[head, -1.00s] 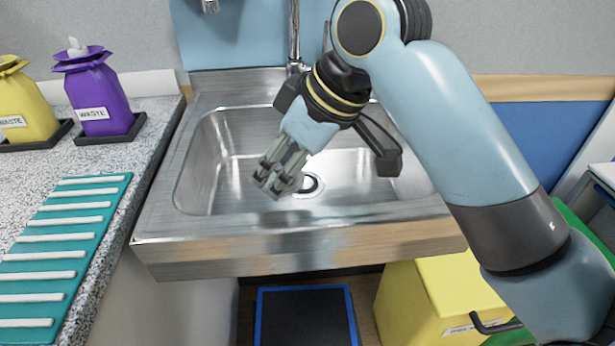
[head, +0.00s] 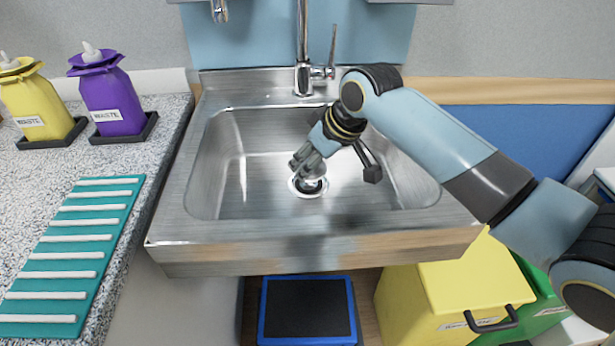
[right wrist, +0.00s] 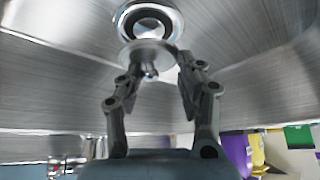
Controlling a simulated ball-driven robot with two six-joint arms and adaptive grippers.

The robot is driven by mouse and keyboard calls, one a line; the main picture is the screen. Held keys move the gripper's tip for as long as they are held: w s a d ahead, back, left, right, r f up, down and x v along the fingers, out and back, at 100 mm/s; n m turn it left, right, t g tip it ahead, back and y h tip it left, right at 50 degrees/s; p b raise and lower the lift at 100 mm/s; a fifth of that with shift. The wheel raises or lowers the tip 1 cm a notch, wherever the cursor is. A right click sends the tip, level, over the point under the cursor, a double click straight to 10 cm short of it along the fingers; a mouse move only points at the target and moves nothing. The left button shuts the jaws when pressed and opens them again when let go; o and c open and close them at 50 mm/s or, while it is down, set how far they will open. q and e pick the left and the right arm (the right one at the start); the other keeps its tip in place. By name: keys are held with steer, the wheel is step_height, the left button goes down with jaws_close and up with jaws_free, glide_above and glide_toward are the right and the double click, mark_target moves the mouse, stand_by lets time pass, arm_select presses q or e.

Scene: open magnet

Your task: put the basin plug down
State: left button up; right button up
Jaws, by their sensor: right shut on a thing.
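The basin plug (right wrist: 148,57) is a shiny metal disc with a small knob, seen between the fingertips in the right wrist view. My right gripper (head: 304,164) is down inside the steel sink (head: 215,180), shut on the plug; it also shows in the right wrist view (right wrist: 156,72). The drain (head: 297,190) is a round ringed hole in the sink floor, just below the gripper in the head view. In the right wrist view the drain (right wrist: 148,22) lies beyond the plug. Fingers partly hide the plug in the head view. My left gripper is out of view.
The tap (head: 304,75) stands at the sink's back edge. On the left counter are a teal ribbed mat (head: 75,255) and yellow (head: 35,105) and purple (head: 112,105) waste containers. Yellow (head: 430,300) and green (head: 540,300) bins stand below right. The sink floor's left side is clear.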

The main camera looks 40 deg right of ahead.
mark_target(308, 188)
steer(key=shift+w+f, duration=0.2)
steer(key=shift+w, duration=0.15)
steer(key=shift+f, duration=2)
steer(key=o, duration=1.1)
